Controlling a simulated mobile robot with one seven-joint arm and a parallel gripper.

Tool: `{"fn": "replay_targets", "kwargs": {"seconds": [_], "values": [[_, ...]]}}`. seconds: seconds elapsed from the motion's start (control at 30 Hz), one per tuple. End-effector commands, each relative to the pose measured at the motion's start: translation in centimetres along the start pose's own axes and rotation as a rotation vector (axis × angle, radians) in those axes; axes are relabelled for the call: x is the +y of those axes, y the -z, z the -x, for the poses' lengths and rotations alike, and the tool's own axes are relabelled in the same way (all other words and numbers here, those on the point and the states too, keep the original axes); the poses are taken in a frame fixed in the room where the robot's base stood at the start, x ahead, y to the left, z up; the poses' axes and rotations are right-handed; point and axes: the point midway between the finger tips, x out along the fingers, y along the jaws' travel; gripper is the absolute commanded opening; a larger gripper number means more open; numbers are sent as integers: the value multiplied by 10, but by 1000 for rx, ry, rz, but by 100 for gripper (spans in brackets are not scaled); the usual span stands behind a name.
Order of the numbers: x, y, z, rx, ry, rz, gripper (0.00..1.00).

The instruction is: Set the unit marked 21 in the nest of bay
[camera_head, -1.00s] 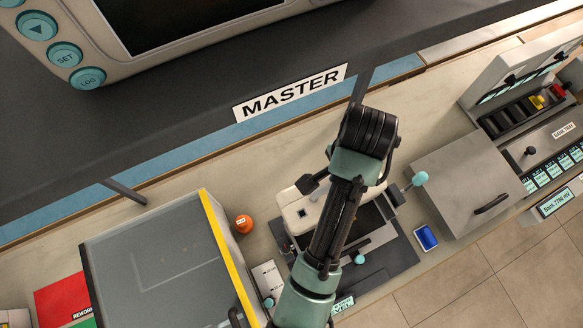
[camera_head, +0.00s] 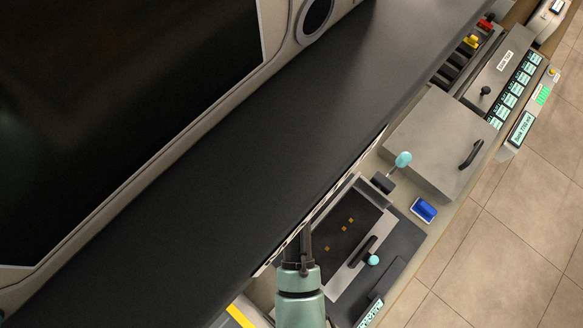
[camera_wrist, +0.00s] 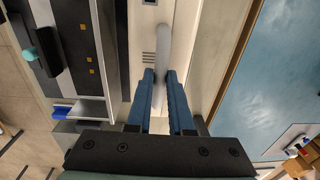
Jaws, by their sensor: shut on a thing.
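My gripper (camera_wrist: 160,92) has its two blue fingers closed around a pale grey rounded bar (camera_wrist: 164,45) over a cream housing with small slots. I cannot tell whether the bar is fixed to the housing. In the head view the dark overhead panel hides my gripper. Beside it is a fixture with a dark bed (camera_head: 335,238) bearing small copper pads; the bed also shows in the wrist view (camera_wrist: 75,22). A teal knob (camera_head: 374,260) stands by its dark handle. A blue block (camera_head: 424,210) lies right of the fixture. I see no mark 21, and cannot tell which part is the nest.
A grey lidded box (camera_head: 436,140) with a dark handle stands right of the fixture. A teal-knobbed lever (camera_head: 403,159) rises between them. A slotted rack (camera_head: 462,65) with yellow and red pieces is at upper right. The large dark panel (camera_head: 230,180) overhangs the bench.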

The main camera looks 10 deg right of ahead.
Motion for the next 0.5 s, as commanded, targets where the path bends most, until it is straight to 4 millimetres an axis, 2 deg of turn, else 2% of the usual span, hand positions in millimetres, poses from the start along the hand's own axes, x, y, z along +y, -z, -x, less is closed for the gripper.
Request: {"fn": "replay_targets", "kwargs": {"seconds": [0.13,0.33,0.5], "values": [[-1,1,-9,2,3,0,0],[0,0,-35,2,3,1,0],[0,1,-44,5,6,1,0]]}}
